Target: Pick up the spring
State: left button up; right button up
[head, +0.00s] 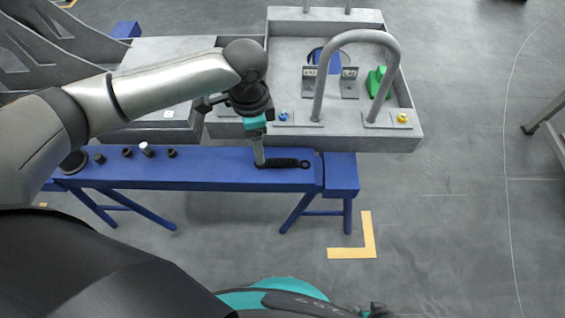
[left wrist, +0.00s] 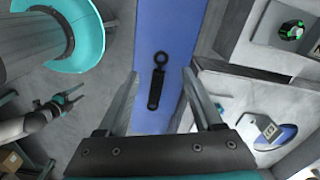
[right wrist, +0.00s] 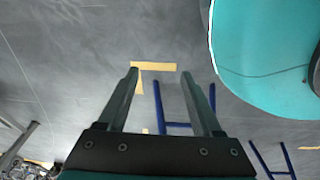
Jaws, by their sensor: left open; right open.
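The spring (head: 285,163) is a black coiled part with a ring at one end. It lies flat near the right end of the long blue bench (head: 220,170). In the left wrist view the spring (left wrist: 156,82) lies between and ahead of the open fingers, its ring pointing away. My left gripper (head: 259,160) is open and empty, just over the spring's left end; the head view does not show whether it touches. My right gripper (right wrist: 165,80) is open and empty, seen in its own wrist view over the floor.
Several small black parts (head: 127,152) and a white-topped one (head: 146,149) stand on the bench's left half. Behind the bench is a grey chassis (head: 410,140) with a tall bent bar (head: 321,85), brackets and a green block (head: 378,82). Open floor lies to the right.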

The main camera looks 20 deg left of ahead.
aim_at(273, 162)
pick_arm(q)
jog(key=shift+f+b, duration=0.55)
jog(key=shift+f, duration=0.55)
jog(key=shift+w+f+b, duration=0.1)
jog(key=shift+f+b, duration=0.45)
jog(key=shift+f, duration=0.2)
jog(key=shift+f+b, duration=0.5)
jog(key=shift+f, duration=0.85)
pick_arm(e)
jog(key=w+a+r, duration=0.4)
jog(key=w+r, duration=0.1)
jog(key=shift+r+y, duration=0.2)
jog(key=shift+y, duration=0.1)
pick_arm(q)
grip_shut()
